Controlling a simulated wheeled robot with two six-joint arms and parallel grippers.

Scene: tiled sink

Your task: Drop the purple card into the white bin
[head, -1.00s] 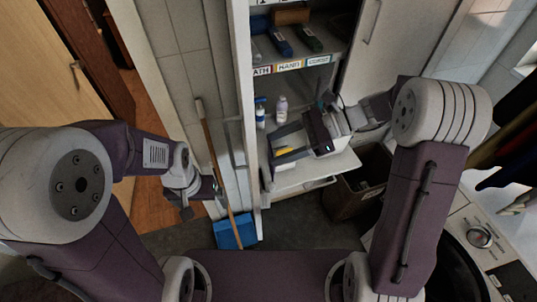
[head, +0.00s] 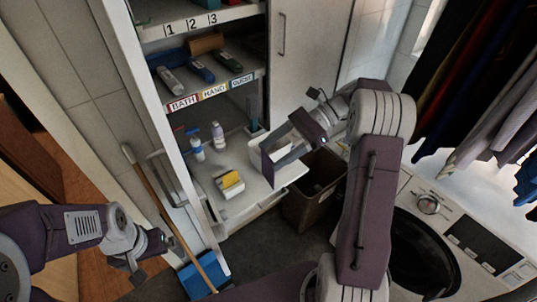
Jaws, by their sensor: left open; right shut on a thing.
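The purple card (head: 267,168) is a dark, thin, flat piece standing upright at the tips of my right gripper (head: 273,158). My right gripper is shut on it, above the right part of the white shelf. A white container (head: 257,149), which looks like the white bin, shows partly behind the gripper. The gripper and card hide much of it, and I cannot tell whether the card is over its opening. My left gripper (head: 151,262) is open and empty at the lower left, away from the shelf.
A yellow-topped box (head: 230,184) and white bottles (head: 218,135) stand on the shelf (head: 248,201). A brown bin (head: 304,209) stands on the floor beside it. A washing machine (head: 430,205) is at right. A broom (head: 157,200) leans at left.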

